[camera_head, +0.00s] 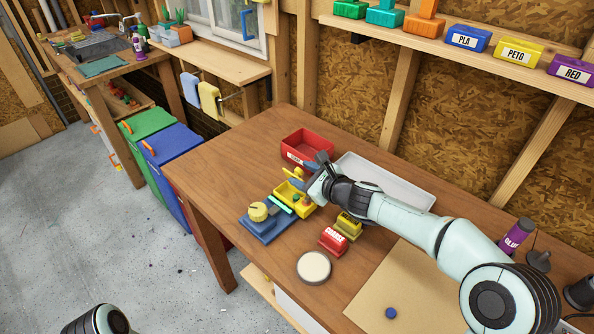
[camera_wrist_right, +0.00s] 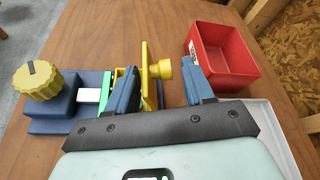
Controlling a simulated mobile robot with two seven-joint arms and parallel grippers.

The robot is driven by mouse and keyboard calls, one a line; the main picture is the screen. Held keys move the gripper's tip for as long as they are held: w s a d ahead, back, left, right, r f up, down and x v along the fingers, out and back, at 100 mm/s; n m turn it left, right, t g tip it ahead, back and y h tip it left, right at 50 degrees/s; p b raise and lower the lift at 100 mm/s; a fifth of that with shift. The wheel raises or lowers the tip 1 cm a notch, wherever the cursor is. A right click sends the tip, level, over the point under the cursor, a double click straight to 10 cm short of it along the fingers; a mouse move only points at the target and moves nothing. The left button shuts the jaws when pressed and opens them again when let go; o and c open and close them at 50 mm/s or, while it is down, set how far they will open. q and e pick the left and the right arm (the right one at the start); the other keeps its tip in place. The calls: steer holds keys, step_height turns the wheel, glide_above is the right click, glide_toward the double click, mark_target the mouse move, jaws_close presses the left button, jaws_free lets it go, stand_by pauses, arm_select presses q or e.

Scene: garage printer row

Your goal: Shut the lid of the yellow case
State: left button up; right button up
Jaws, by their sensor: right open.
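The yellow case (camera_head: 304,209) stands on the wooden table beside a blue fixture. My right gripper (camera_head: 305,168) is at the case. In the wrist view its two blue fingers (camera_wrist_right: 162,68) are apart, one on each side of the lid and knob; I cannot tell if either touches. My arm and hand hide part of the case. My left gripper is out of view.
The blue fixture (camera_head: 262,228) with a yellow dial (camera_head: 258,211) stands left of the case. A red bin (camera_head: 303,145) is behind, a white tray (camera_head: 385,178) to the right. Red (camera_head: 332,241) and yellow (camera_head: 349,226) labelled blocks and a round white-topped disc (camera_head: 314,267) are in front.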

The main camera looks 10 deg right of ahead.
mark_target(298, 173)
steer(key=shift+x, duration=1.6)
steer(key=c, duration=0.9)
steer(key=shift+o, duration=0.2)
